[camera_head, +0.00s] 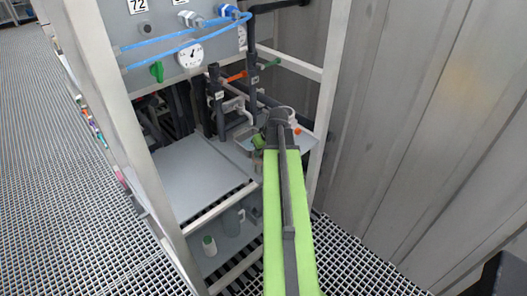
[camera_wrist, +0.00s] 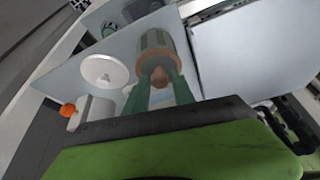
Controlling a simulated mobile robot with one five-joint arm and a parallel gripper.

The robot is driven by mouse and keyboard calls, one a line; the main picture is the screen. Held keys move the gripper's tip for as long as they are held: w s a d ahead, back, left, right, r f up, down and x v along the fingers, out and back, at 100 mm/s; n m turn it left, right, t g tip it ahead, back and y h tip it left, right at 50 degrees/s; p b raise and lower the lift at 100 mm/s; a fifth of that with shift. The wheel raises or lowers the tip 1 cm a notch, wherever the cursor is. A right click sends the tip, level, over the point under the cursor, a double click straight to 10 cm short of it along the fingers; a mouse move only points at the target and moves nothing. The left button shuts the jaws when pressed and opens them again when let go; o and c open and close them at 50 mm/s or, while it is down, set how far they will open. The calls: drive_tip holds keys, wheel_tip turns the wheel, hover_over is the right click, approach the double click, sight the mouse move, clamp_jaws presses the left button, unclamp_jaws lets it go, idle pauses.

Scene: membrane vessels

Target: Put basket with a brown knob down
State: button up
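The basket (camera_wrist: 157,40) is a grey cylinder with a brown rim and a brown knob (camera_wrist: 160,75), seen end-on in the wrist view. My gripper (camera_wrist: 159,79) has its two green fingers on either side of the knob, apparently closed on it. In the head view, my gripper (camera_head: 259,143) is at the end of the arm over the rack's small tray, and the basket is mostly hidden there. I cannot tell whether the basket's bottom touches the surface below it.
A white round-ended part (camera_wrist: 104,71) and an orange knob (camera_wrist: 68,110) lie left of the basket in the wrist view. A grey shelf (camera_head: 195,175), pipes (camera_head: 225,100), rack posts (camera_head: 327,100) and a corrugated wall (camera_head: 420,130) surround the arm.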

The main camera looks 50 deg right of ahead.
drive_tip(key=shift+o, duration=1.1)
drive_tip(key=shift+r, duration=0.1)
drive_tip(key=shift+r+p, duration=0.3)
drive_tip(key=shift+p, duration=0.05)
drive_tip(key=p+v, duration=1)
drive_tip(key=v, duration=0.1)
drive_tip(key=shift+s+r, duration=0.2)
drive_tip(key=shift+s, duration=0.05)
drive_tip(key=shift+a, duration=0.1)
